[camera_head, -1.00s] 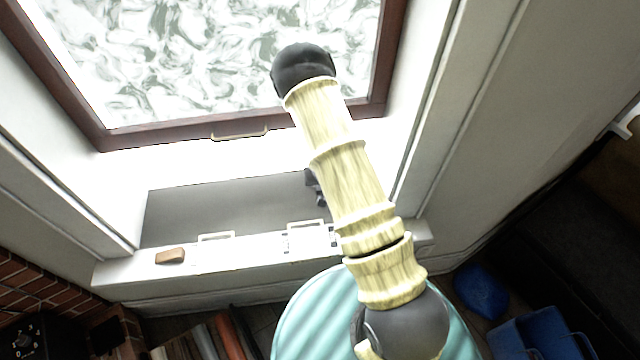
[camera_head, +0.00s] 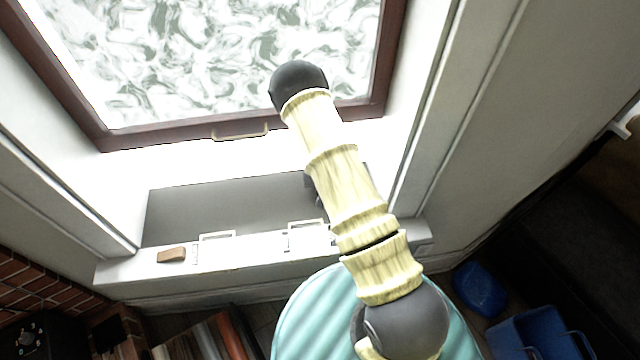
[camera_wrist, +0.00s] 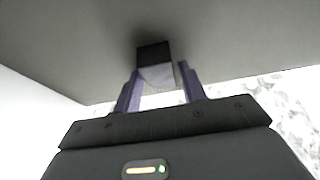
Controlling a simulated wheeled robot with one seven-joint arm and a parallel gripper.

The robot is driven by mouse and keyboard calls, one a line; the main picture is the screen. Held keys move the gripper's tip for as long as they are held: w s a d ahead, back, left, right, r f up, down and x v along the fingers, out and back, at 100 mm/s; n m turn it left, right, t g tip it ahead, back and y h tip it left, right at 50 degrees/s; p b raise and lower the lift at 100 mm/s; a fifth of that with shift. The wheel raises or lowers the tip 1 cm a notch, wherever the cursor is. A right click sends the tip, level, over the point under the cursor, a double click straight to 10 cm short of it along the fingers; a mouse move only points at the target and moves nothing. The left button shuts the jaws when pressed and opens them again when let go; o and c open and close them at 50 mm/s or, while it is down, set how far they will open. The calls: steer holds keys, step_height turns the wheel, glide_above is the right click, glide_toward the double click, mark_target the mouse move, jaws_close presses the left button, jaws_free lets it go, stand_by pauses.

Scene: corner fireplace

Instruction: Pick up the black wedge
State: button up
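The black wedge (camera_wrist: 154,53) shows in the wrist view against a grey surface. Its dark face is at the top and a paler grey face is below. My gripper (camera_wrist: 159,68) has its two purple fingers apart, one on each side of the wedge's near end. A narrow gap shows at the right finger; contact at the left finger is unclear. In the head view my arm hides the wedge and most of my gripper, over the right end of the grey panel (camera_head: 225,210).
The panel lies on a white window sill (camera_head: 130,268) below a brown-framed window (camera_head: 105,140). A brown block (camera_head: 171,255) and two pale frames, left (camera_head: 216,238) and right (camera_head: 304,235), are at the sill's front. A window jamb rises close right of my arm. Blue bins (camera_head: 540,335) stand lower right.

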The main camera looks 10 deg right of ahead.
steer(key=c, duration=0.6)
steer(key=shift+c, duration=0.2)
step_height(320, 180, up, 10)
steer(key=b, duration=0.1)
stand_by(0.6)
